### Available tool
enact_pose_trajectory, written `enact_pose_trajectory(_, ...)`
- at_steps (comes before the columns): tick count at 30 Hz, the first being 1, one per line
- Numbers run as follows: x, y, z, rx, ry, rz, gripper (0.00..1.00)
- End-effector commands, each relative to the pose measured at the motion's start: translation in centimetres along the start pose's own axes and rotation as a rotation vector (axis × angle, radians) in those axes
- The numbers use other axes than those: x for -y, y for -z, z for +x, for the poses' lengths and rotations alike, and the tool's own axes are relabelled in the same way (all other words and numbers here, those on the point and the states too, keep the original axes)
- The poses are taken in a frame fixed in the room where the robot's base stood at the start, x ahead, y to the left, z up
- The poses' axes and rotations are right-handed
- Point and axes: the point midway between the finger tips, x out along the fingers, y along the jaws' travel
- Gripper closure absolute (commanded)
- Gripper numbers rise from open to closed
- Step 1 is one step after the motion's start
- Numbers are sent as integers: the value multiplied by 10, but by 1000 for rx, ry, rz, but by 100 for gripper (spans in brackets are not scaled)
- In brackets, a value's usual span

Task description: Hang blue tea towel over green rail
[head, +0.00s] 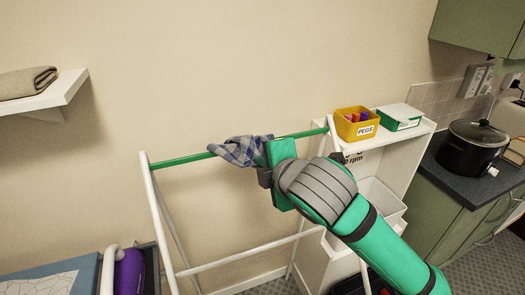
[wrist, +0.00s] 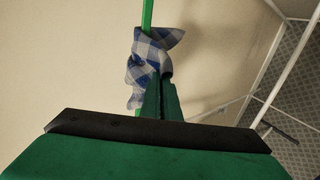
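The blue tea towel (head: 240,150), blue and white checked, is bunched at the green rail (head: 182,160) of a white frame. In the wrist view the towel (wrist: 152,50) lies across the rail (wrist: 148,12), with cloth showing on both sides of it. My gripper (head: 266,158) is right beside the towel at the rail, its fingers hidden in the head view. In the wrist view my gripper's fingers (wrist: 163,80) are close together, with their tips against the bunched cloth, and look shut on it. The exact grip point is covered by cloth.
A white shelf unit (head: 408,128) at the right holds a yellow pegs box (head: 356,124) and a green and white box (head: 399,117). A black pot (head: 471,150) stands on the counter. A wall shelf (head: 62,90) with a folded cloth is at left. Wall behind the rail is bare.

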Motion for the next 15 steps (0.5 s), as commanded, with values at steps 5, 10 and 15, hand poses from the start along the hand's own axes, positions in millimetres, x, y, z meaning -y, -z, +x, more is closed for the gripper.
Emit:
enact_pose_trajectory(5,16,1,14,-3,-16,2,100)
enact_pose_trajectory(10,24,-1,21,0,-27,3,100)
enact_pose_trajectory(15,26,-2,23,3,-31,2,100)
